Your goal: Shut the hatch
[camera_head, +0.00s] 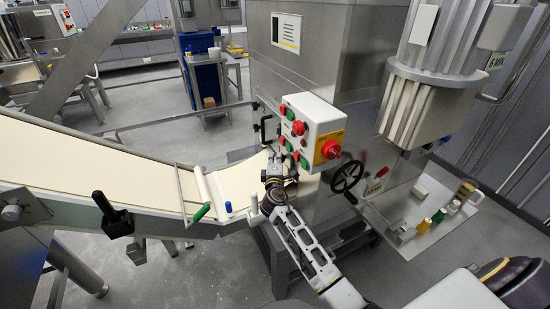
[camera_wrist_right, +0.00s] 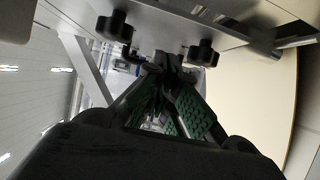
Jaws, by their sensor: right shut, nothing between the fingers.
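I cannot clearly make out the hatch or whether it stands open. The metal machine (camera_head: 300,75) has a black handle (camera_head: 265,128) on its side, left of the control box, which may belong to it. My right gripper (camera_head: 274,168) is below that handle, in front of the machine at the end of the conveyor. In the right wrist view its green-padded fingers (camera_wrist_right: 170,92) are shut and empty. Just beyond them is a metal panel (camera_wrist_right: 160,28) with two black knobs; I cannot tell whether the fingers touch it. My left gripper is not in view.
The control box (camera_head: 313,130) with red and green buttons juts out above my right gripper. A black handwheel (camera_head: 347,177) is to its right. The conveyor (camera_head: 90,170) comes in from the left. A tray (camera_head: 425,238) with small bottles is at the right.

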